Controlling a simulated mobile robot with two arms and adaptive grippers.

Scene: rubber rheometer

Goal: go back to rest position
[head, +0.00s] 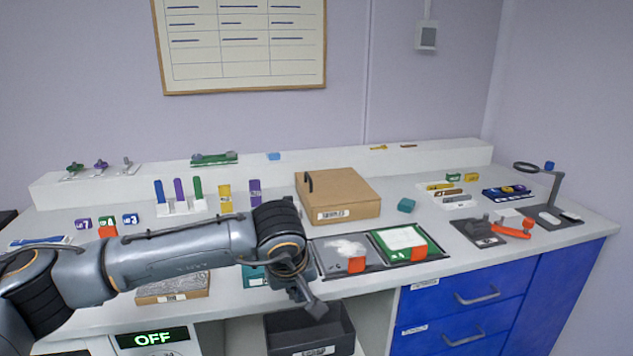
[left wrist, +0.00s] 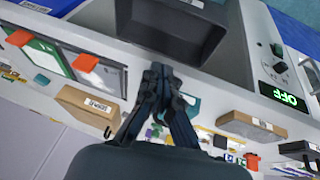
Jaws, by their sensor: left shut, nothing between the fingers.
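My left arm (head: 180,250) reaches in from the left across the front of the bench in the head view. Its gripper (head: 318,308) hangs past the front edge, above a dark open bin (head: 345,325). In the left wrist view the gripper's fingers (left wrist: 157,72) are together with nothing between them, clear of the bench items. The dark bin (left wrist: 185,30) also shows there, beyond the fingertips. My right gripper is in neither view.
A cardboard box (head: 345,196), two trays with orange tabs (head: 345,252) (head: 405,242) and a brown block (head: 172,290) are on the bench (head: 480,270). A display reading OFF (head: 152,337) is below left. Blue drawers (head: 470,295) stand at right.

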